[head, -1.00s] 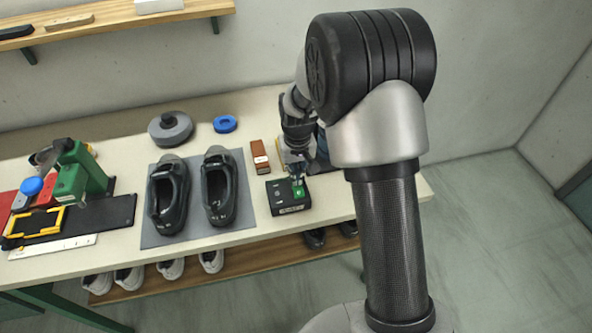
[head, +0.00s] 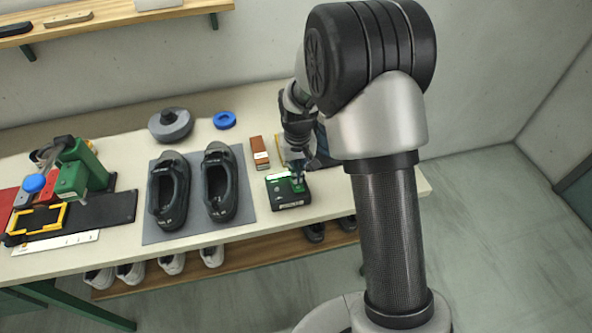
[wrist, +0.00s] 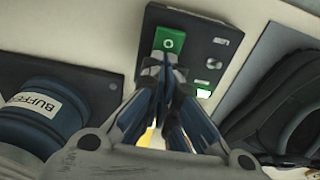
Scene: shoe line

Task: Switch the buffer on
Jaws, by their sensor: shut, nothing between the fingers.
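A black control box (head: 289,194) stands near the front edge of the bench, right of the shoe mat. In the wrist view, the box (wrist: 218,45) has a green switch (wrist: 169,40) with a white ring mark, a silver knob and small markings. My gripper (wrist: 165,68) is shut and empty, its tips at the lower edge of the green switch; I cannot tell whether they touch it. In the head view, my gripper (head: 298,184) points down over the box. The buffer (wrist: 42,112), a blue cylinder labelled BUFFER, lies at the left of the wrist view.
Two dark shoes (head: 219,184) rest on a grey mat (head: 245,205) left of the box. A brown block (head: 259,151), a blue ring (head: 225,120) and a grey round object (head: 170,126) are behind. A green press (head: 85,175) stands at far left.

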